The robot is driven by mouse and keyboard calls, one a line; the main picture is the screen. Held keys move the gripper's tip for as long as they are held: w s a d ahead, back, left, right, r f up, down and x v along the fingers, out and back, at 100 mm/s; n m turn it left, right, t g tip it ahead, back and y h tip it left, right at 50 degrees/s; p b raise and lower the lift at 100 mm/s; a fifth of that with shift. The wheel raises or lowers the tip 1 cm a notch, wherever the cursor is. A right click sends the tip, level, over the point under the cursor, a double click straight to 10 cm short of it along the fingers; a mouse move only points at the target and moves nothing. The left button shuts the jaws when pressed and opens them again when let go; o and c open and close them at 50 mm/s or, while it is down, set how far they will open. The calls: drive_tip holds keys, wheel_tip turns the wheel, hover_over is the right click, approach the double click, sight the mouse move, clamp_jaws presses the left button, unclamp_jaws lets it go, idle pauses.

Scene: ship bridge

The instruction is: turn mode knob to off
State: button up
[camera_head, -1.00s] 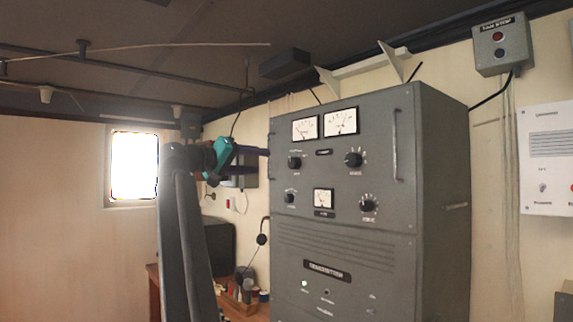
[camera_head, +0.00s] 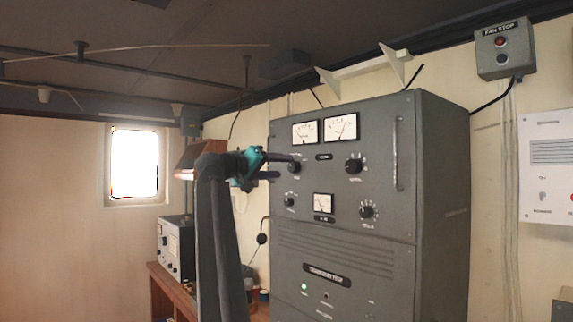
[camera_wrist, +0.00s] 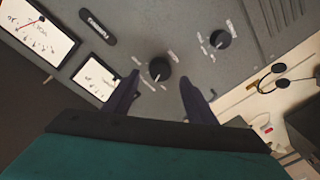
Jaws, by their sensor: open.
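A grey transmitter cabinet (camera_head: 345,240) carries several black knobs with white markings; their labels are too small to read, so I cannot tell which is the mode knob. My gripper (camera_head: 283,166) is open at the left edge of the panel, beside the upper-left knob (camera_head: 294,167). In the wrist view, that knob (camera_wrist: 160,69) shows between the two spread fingertips, its pointer towards the bottom of the picture; I cannot tell if they touch it. The lower-left knob (camera_wrist: 220,39) lies beyond the right finger. The upper-right knob (camera_head: 354,166) and lower-right knob (camera_head: 367,210) are clear.
Two large meters (camera_head: 341,128) sit above the knobs and a small meter (camera_head: 323,203) between the lower ones. A vertical handle (camera_head: 397,152) stands out at the panel's right. Headphones (camera_wrist: 272,76) hang on the wall. A desk (camera_head: 172,291) holds a grey instrument (camera_head: 175,248).

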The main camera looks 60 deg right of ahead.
sight(291, 167)
drive_tip(key=shift+p+x, duration=0.5)
drive_tip(key=shift+x, duration=1.35)
drive_tip(key=c, duration=1)
drive_tip(key=shift+c, duration=0.2)
drive_tip(key=shift+n, duration=0.4)
drive_tip(key=n, duration=0.3)
drive_tip(key=shift+r+n+y+p, duration=0.1)
drive_tip(key=shift+n+y+p, duration=0.45)
drive_tip(key=shift+n, duration=1.35)
